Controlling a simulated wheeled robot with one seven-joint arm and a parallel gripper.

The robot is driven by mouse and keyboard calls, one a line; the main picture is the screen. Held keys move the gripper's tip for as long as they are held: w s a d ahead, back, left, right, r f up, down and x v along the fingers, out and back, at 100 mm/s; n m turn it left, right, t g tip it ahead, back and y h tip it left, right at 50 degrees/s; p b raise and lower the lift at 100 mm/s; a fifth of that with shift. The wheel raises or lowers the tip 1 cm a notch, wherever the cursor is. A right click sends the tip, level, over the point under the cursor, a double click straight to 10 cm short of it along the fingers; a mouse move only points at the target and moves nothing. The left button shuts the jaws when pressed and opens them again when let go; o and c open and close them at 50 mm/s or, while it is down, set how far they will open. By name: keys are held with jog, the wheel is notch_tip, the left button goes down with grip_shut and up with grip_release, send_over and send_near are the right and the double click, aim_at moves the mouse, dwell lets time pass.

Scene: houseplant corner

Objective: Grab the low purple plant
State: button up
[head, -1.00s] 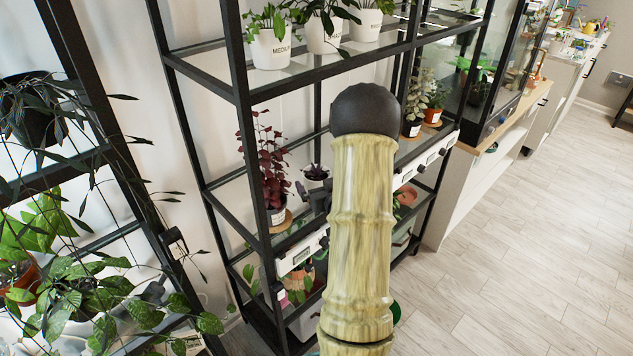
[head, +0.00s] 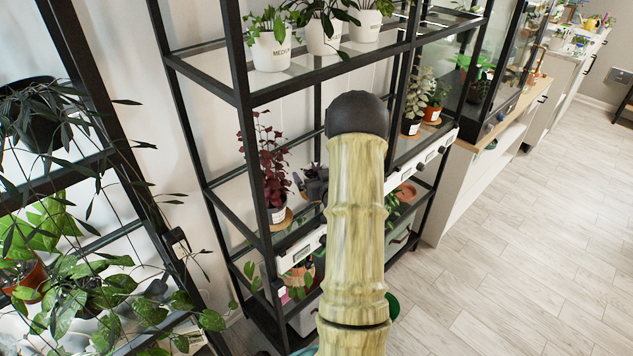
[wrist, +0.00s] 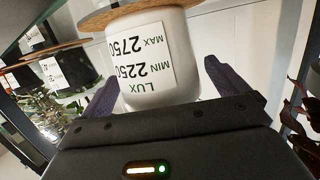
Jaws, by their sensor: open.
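In the wrist view a white pot (wrist: 186,58), with a lux label that reads upside down, sits on a round wooden coaster (wrist: 120,12). My gripper (wrist: 160,90) is open, with one dark purple finger on each side of the pot's image. I cannot tell whether either finger touches it. The pot's foliage is hidden below, behind the gripper body. In the head view my gripper (head: 313,184) is on the middle shelf, just right of a tall dark red plant (head: 271,165).
The black rack's upper glass shelf (head: 205,65) holds several white-potted plants above my gripper. Further potted plants (head: 412,112) stand to the right on the middle shelf. Dark red leaves (wrist: 302,105) are close at the right of the wrist view. Light wood floor (head: 500,250) is clear.

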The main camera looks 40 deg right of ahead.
aim_at(316, 175)
jog(key=shift+c, duration=0.5)
jog(key=c, duration=1.2)
jog(key=shift+o, duration=0.2)
jog(key=shift+r, duration=0.2)
notch_tip(316, 175, up, 10)
jog(key=shift+f+b, duration=0.15)
jog(key=shift+b, duration=0.2)
